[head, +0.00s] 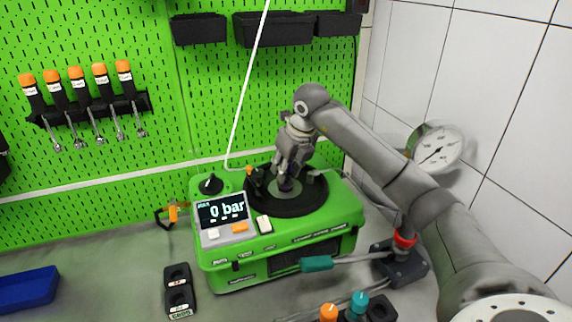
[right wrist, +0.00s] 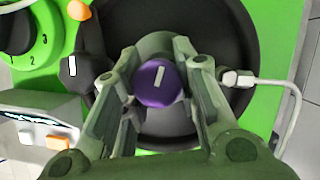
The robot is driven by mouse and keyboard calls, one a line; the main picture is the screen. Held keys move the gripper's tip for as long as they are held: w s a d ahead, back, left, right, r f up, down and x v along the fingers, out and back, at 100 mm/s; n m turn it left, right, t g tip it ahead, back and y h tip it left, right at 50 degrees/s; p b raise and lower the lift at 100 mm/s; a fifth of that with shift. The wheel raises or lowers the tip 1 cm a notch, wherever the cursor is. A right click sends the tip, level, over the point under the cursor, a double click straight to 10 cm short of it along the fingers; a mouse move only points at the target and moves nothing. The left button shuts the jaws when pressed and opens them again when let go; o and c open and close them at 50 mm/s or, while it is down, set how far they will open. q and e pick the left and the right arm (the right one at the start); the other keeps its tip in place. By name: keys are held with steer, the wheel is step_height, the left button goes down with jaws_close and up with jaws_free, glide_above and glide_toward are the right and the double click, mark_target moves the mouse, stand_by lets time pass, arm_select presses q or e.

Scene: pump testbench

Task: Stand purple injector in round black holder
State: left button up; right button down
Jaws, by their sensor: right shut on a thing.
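The purple injector (head: 288,186) is between the fingers of my right gripper (head: 287,172), over the round black dish (head: 312,204) on top of the green tester. In the right wrist view its purple round top with a white mark (right wrist: 152,92) sits between the two fingers of my right gripper (right wrist: 163,95). The gripper is shut on it. Its lower end is hidden. A black holder with two round openings (head: 178,290) stands on the bench, left of the tester; no injector shows in it. My left gripper is not in view.
The green tester (head: 270,262) has a display reading 0 bar (head: 222,210). A teal-handled lever (head: 316,264) sticks out in front. Orange-topped (head: 329,312) and teal-topped (head: 358,303) things stand at the bottom edge. A blue tray (head: 28,289) lies far left.

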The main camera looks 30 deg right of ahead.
steer(key=shift+f, duration=0.25)
steer(key=c, duration=1.1)
jaws_free()
steer(key=shift+c, duration=0.2)
steer(key=shift+r, duration=0.1)
steer(key=shift+r, duration=0.35)
steer(key=b+v, duration=0.2)
steer(key=v, duration=0.9)
steer(key=shift+s+r, duration=0.25)
steer(key=shift+r, duration=0.05)
